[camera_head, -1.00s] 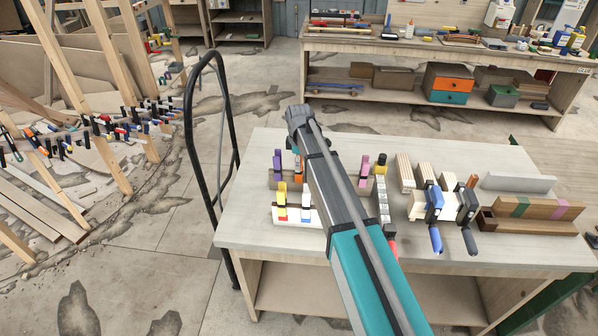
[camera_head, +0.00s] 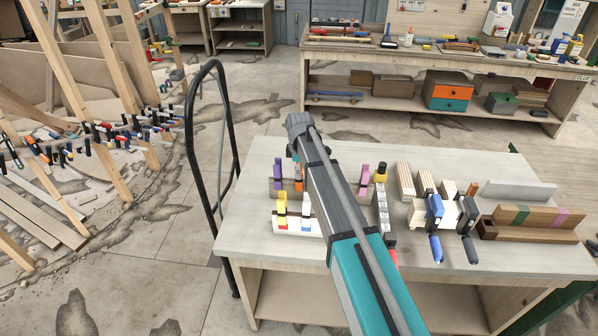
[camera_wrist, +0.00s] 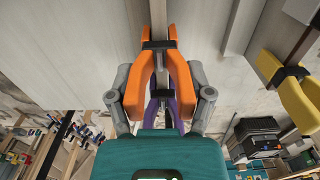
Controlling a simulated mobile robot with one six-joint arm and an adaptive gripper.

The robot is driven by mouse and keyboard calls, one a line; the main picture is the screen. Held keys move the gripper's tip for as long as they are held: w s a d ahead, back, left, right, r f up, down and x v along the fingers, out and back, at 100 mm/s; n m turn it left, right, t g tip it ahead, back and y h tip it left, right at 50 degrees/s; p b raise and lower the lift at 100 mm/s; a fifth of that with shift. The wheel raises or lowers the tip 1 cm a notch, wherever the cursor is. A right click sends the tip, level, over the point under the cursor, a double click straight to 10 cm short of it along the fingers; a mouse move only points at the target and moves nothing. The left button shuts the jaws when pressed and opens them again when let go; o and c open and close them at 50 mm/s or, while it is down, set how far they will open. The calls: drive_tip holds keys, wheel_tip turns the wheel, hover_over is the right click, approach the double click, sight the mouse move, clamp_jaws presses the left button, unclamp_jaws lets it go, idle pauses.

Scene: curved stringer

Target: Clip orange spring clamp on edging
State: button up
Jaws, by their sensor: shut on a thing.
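My gripper (camera_wrist: 163,97) is shut on an orange spring clamp (camera_wrist: 183,77), with a grey finger against each of its arms. The clamp's jaw end points at a narrow light strip in the wrist view; I cannot tell whether it still grips it. In the head view, the orange clamp (camera_head: 298,171) shows partly beside my arm, which hides most of the gripper. A purple clamp (camera_wrist: 171,104) lies just behind it in the wrist view. The edging (camera_head: 110,140) seems to be the clamp-lined curve at the left, among wooden posts.
The worktable (camera_head: 262,237) holds a yellow clamp (camera_head: 282,206), a pink clamp (camera_head: 363,174), blue-handled clamps (camera_head: 435,210) and wood blocks. A black tubular rail (camera_head: 191,140) stands at the table's left. Open floor lies between it and the posts.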

wheel_tip(320, 180, up, 10)
drive_tip(key=p, duration=0.9)
drive_tip(key=shift+f, duration=0.15)
idle(0.6)
